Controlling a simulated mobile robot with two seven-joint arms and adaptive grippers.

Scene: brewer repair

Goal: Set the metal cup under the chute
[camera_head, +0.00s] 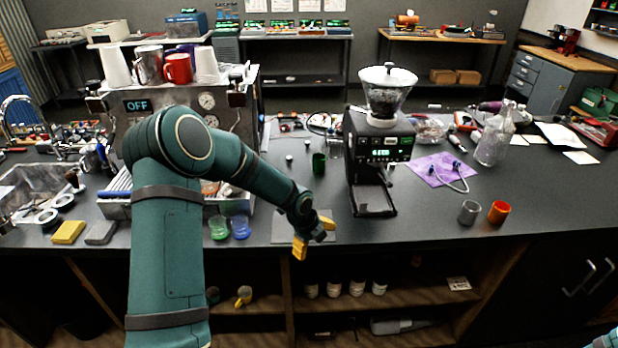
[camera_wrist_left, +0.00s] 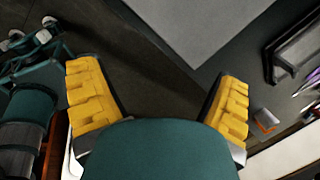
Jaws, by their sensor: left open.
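A small grey metal cup (camera_head: 469,212) stands upright on the dark counter at the right, beside an orange cup (camera_head: 499,212). The black coffee grinder (camera_head: 380,145) with a clear hopper stands left of them; its chute is hard to make out, and nothing cup-like shows on its base (camera_head: 376,200). My left gripper (camera_head: 313,236) is open and empty over the front of the counter, left of the grinder and well apart from the metal cup. Its yellow fingers are spread in the left wrist view (camera_wrist_left: 160,95). My right gripper is out of view.
A grey mat (camera_head: 285,226) lies below my left gripper. Green and blue glasses (camera_head: 230,228) stand left of it. A dark green cup (camera_head: 319,163) stands left of the grinder, a purple cloth (camera_head: 440,172) and clear bottle (camera_head: 494,138) right. The front counter between grinder and metal cup is clear.

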